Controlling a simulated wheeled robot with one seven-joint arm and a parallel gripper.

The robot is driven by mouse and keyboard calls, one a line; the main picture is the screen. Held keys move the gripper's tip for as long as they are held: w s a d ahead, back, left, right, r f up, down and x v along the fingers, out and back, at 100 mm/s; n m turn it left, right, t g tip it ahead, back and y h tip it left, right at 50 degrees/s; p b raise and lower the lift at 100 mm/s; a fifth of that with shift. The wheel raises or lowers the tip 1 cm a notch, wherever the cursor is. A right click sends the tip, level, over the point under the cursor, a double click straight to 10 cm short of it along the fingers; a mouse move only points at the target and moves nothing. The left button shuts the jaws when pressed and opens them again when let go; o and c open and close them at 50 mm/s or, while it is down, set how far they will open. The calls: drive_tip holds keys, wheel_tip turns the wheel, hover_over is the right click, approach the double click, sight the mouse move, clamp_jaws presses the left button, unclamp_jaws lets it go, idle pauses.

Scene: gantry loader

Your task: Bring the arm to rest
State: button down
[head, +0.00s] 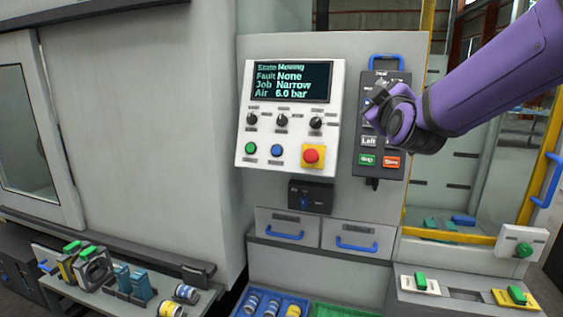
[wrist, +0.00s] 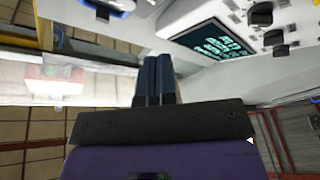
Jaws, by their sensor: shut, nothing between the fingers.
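My gripper (head: 372,99) is in front of the dark pendant (head: 381,154) on the grey panel, at the end of my purple arm, which reaches in from the upper right. The gripper and wrist hide the pendant's upper and middle keys. In the wrist view the two dark fingers of my gripper (wrist: 154,72) stand side by side, closed and empty. I cannot tell whether the fingers touch the pendant.
Left of the gripper is a white control box (head: 290,130) with a lit screen (head: 291,81), reading "State Moving", "Fault None", and a red stop button (head: 312,156). Two drawers with blue handles sit below. A shelf with tools (head: 100,270) is lower left; a yellow-framed opening is right.

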drive_tip(key=s+d+f+m+g, duration=0.2)
drive_tip(key=s+f+m+g, duration=0.1)
drive_tip(key=s, duration=0.7)
drive_tip(key=s+d+f+m+g, duration=0.3)
drive_tip(key=s+g, duration=0.3)
drive_tip(key=s, duration=0.5)
drive_tip(key=s+d+f+m+g, duration=0.3)
drive_tip(key=s+f+g, duration=0.2)
drive_tip(key=s, duration=0.6)
drive_tip(key=shift+f, duration=0.35)
